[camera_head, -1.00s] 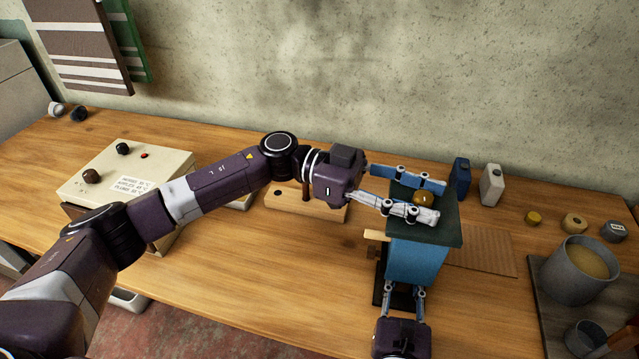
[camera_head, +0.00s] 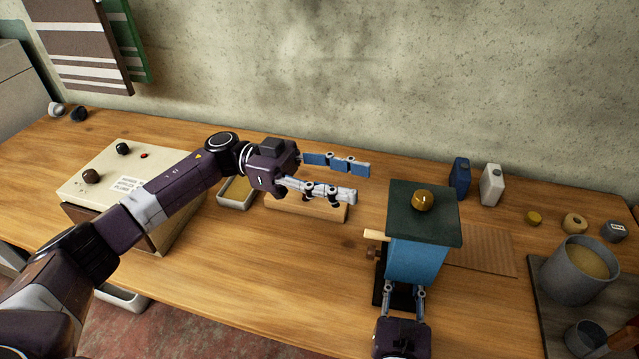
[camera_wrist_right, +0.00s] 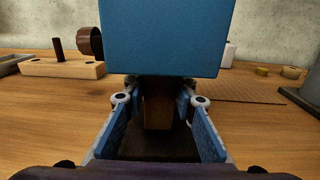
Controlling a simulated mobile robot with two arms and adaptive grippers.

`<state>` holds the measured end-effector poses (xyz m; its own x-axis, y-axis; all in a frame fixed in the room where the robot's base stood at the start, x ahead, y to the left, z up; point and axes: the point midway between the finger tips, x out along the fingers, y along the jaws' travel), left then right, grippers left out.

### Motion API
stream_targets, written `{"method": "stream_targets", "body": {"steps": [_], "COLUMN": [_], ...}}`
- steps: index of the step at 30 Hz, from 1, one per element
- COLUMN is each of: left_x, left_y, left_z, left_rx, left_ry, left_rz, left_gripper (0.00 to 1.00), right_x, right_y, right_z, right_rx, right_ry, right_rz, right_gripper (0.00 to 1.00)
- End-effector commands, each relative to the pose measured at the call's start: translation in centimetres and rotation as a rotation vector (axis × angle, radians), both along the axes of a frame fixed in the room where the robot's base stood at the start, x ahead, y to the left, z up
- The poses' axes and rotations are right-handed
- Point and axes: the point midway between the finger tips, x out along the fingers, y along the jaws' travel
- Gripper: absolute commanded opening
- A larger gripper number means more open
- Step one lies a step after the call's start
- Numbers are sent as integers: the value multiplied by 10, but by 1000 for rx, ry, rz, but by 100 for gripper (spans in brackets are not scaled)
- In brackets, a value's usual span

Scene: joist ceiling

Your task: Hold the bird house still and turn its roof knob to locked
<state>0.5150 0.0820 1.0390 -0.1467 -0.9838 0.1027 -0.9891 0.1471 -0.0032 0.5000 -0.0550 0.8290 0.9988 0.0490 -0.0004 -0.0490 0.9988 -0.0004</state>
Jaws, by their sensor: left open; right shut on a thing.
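The bird house (camera_head: 416,262) has a blue body and a dark green flat roof (camera_head: 405,222), and stands upright on the table. The round brass-coloured roof knob (camera_head: 424,200) sits on top with nothing touching it. My left gripper (camera_head: 362,182) is open and empty, to the left of the roof and apart from it. My right gripper (camera_head: 405,290) is at the near side, low under the blue body. In the right wrist view my right gripper (camera_wrist_right: 158,112) is shut on the bird house's lower part, below the blue body (camera_wrist_right: 165,40). Whether the knob is locked cannot be told.
A beige box with knobs (camera_head: 120,172) stands at left. A wooden block (camera_head: 300,208) and small tray (camera_head: 236,192) lie behind my left arm. Two small bottles (camera_head: 490,184), a brown mat (camera_head: 482,250) and a grey pot (camera_head: 578,270) are at right. The front middle table is clear.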

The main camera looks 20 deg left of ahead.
Motion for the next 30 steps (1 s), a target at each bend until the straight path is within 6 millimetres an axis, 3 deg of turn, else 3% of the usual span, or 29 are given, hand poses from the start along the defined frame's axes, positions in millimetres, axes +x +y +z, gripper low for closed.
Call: {"method": "stream_targets", "body": {"steps": [18, 30], "left_x": [-21, -23], "left_y": [37, 42], "left_z": [-4, -3], "left_rx": [-121, -129], "left_ry": [11, 10], "left_rz": [177, 197], "left_gripper": [41, 41], "right_x": [0, 0], "right_y": [0, 0], "right_z": [0, 0], "right_rx": [0, 0], "right_ry": [0, 0], "right_rz": [-1, -1], "right_gripper": [0, 0]}}
